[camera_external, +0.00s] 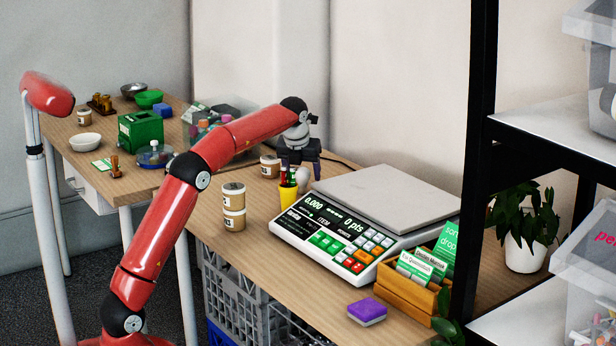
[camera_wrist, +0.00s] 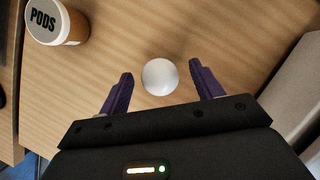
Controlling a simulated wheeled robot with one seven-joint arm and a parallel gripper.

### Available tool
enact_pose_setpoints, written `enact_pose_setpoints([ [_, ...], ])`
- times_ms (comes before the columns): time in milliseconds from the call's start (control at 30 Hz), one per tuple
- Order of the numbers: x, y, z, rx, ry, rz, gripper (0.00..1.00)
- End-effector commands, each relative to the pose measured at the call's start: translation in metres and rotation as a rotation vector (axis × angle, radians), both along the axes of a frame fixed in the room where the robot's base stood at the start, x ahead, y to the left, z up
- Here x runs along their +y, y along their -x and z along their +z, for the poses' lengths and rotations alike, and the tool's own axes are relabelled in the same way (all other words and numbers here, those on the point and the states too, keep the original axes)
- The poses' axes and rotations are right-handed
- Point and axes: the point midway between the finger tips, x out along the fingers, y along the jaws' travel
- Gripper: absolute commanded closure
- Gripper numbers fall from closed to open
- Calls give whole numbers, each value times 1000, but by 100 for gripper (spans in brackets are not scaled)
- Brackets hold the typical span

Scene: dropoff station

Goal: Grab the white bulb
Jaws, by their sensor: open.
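The white bulb (camera_wrist: 160,77) shows as a round white shape on the wooden table (camera_wrist: 120,45) in the wrist view. It lies between and slightly beyond the tips of my gripper's purple fingers (camera_wrist: 160,81), with clear gaps on both sides. My gripper is open and holds nothing.
A jar labelled PODS (camera_wrist: 57,22) stands at the upper left of the wrist view. In the external view a yellow cup (camera_external: 288,197) with bottles and the white scale (camera_external: 340,238) stand close by. Stacked jars (camera_external: 234,207) are left of the cup.

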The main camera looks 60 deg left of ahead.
Motion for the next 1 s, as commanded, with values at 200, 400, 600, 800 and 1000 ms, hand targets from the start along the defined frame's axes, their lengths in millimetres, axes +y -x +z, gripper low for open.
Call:
enact_pose_setpoints([
  [200, 6, -6, -31, 2, 1, 1, 35],
  [400, 7, -8, -36, 1, 1, 1, 35],
  [600, 7, -8, -35, 1, 1, 1, 46],
  [800, 7, -8, -35, 1, 1, 1, 73],
  [1000, 7, -8, -35, 1, 1, 1, 75],
])
